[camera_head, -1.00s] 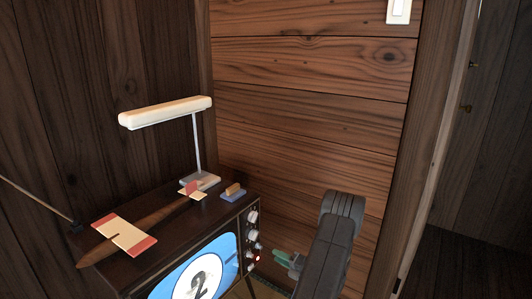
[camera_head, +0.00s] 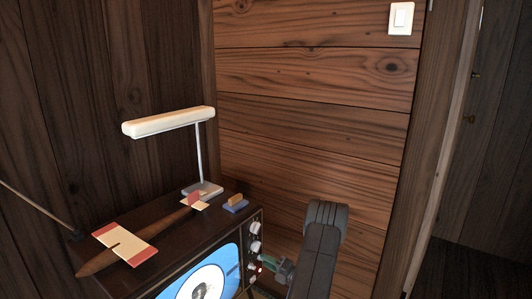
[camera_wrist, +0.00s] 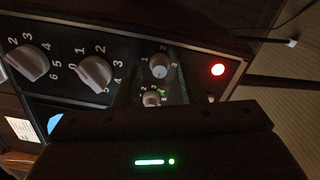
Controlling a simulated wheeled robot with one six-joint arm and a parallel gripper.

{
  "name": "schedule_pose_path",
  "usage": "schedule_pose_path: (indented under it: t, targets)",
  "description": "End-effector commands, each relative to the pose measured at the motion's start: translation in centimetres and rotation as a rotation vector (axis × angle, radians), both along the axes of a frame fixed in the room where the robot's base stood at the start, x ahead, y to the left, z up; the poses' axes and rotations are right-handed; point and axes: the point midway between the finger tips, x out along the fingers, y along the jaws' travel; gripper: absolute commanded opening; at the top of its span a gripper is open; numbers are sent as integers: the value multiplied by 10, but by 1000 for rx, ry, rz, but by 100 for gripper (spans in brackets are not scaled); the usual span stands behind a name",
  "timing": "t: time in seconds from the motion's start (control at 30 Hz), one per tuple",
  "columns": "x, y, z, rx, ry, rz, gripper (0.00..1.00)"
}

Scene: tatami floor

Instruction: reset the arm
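My arm reaches down in front of the old television (camera_head: 185,240) in the head view. My gripper (camera_head: 268,262) is beside the television's control panel, at its right front edge. In the wrist view, my gripper (camera_wrist: 158,88) shows two dark fingers, apart, with small knobs (camera_wrist: 160,66) seen between them. Whether the fingers touch any knob cannot be told. Two larger numbered knobs (camera_wrist: 94,74) are to the left and a lit red lamp (camera_wrist: 217,70) is to the right.
A model plane (camera_head: 125,244), a desk lamp (camera_head: 168,122) and a small blue-based item (camera_head: 235,204) stand on the television. A wooden wall (camera_head: 310,110) with a light switch (camera_head: 400,18) rises behind. A dark opening (camera_head: 475,200) is at the right.

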Motion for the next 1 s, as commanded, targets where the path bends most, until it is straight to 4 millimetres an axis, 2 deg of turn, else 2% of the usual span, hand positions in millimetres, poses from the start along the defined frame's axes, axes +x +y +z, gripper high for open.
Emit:
schedule_pose_path:
  t: [0.17,0.73,0.8,1.0]
  targets:
    - [-13,-20,1,2,2,-4,37]
    - [-81,-112,0,2,5,-3,37]
    - [-70,-95,-2,2,3,4,37]
    - [-46,-62,-2,1,2,3,37]
